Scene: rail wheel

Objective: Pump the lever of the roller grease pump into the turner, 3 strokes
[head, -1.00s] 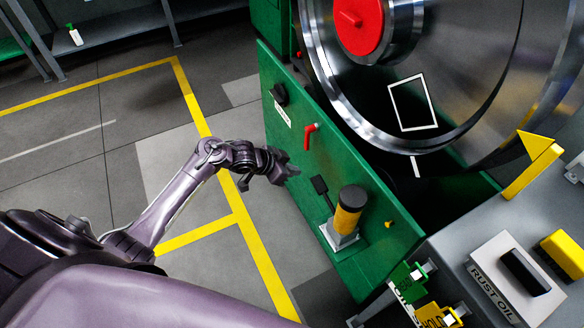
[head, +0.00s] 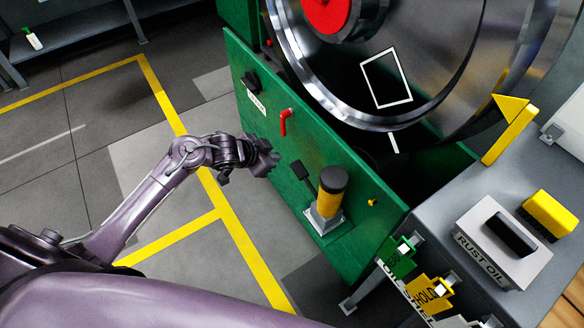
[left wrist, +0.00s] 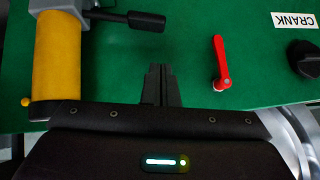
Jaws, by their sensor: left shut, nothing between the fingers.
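The grease pump (head: 330,198) is a yellow cylinder with a dark cap, mounted on a grey plate on the green turner panel. It also shows at the upper left of the left wrist view (left wrist: 57,55). Its lever ends in a black grip (head: 299,170), which shows in the left wrist view (left wrist: 146,21) too. My left gripper (head: 274,160) is just left of the lever grip in the head view, apart from it. In the left wrist view its fingers (left wrist: 158,84) are together and empty, below the grip in the picture. My right gripper is not in view.
A red handle (head: 284,121) and a black knob (head: 250,80) beside a CRANK label (left wrist: 294,20) sit on the green panel (head: 262,128). The big steel wheel (head: 440,60) stands behind. A grey bench (head: 440,215) with a RUST OIL box (head: 500,243) is at right.

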